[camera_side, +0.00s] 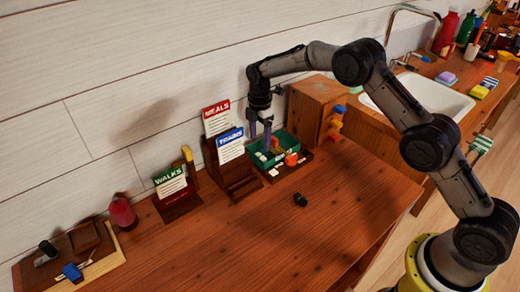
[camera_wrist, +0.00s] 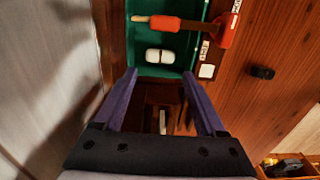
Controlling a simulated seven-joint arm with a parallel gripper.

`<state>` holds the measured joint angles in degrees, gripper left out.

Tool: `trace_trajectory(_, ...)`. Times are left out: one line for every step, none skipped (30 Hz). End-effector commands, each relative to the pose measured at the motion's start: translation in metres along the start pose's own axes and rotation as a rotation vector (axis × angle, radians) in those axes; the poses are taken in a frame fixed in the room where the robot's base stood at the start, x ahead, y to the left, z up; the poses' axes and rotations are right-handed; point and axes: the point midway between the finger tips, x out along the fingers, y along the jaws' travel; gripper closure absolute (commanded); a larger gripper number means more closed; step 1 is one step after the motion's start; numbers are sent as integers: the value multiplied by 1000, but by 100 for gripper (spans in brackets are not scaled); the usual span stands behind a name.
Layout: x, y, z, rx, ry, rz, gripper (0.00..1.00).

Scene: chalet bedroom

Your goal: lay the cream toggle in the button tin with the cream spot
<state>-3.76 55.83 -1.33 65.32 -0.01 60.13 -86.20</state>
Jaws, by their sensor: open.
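My gripper (camera_side: 260,131) is open, with two purple fingers pointing down at the near-wall side of a green-lined tray (camera_side: 290,138). In the wrist view the open fingers (camera_wrist: 160,75) straddle the tray's lower edge with nothing between them. A cream two-lobed piece (camera_wrist: 160,56) lies on the green floor just beyond the fingertips; it may be the cream toggle, or two pieces side by side. I cannot make out a button tin or a cream spot for certain. A small white square tag (camera_wrist: 206,71) sits at the tray's right edge.
A small black object (camera_wrist: 262,72) rests on the table beyond. Card holders with a TRAINS card (camera_side: 230,145) stand left of the tray; a wooden drawer box (camera_side: 315,105) stands behind.

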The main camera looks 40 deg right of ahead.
Motion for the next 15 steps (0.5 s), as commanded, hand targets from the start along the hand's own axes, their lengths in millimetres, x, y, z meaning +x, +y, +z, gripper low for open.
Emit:
trace_trajectory(-11, 1, 0, 0, 0, 4, 27)
trace_trajectory(-17, 1, 0, 0, 0, 4, 27)
trace_trajectory(-24, 1, 0, 0, 0, 3, 27)
trace_trajectory(-28, 0, 0, 0, 0, 2, 27)
trace_trajectory(-33, 0, 0, 0, 0, 2, 27)
trace_trajectory(-38, 1, 0, 0, 0, 3, 27)
trace_trajectory(-42, 0, 0, 0, 0, 2, 27)
trace_trajectory(-45, 0, 0, 0, 0, 1, 27)
trace_trajectory(-48, 0, 0, 0, 0, 1, 27)
trace_trajectory(-50, 0, 0, 0, 0, 0, 27)
trace_trajectory(-51, 0, 0, 0, 0, 0, 27)
trace_trajectory(-53, 0, 0, 0, 0, -1, 27)
trace_trajectory(-53, 0, 0, 0, 0, -1, 27)
trace_trajectory(-54, 0, 0, 0, 0, -2, 27)
trace_trajectory(-54, 0, 0, 0, 0, -2, 27)
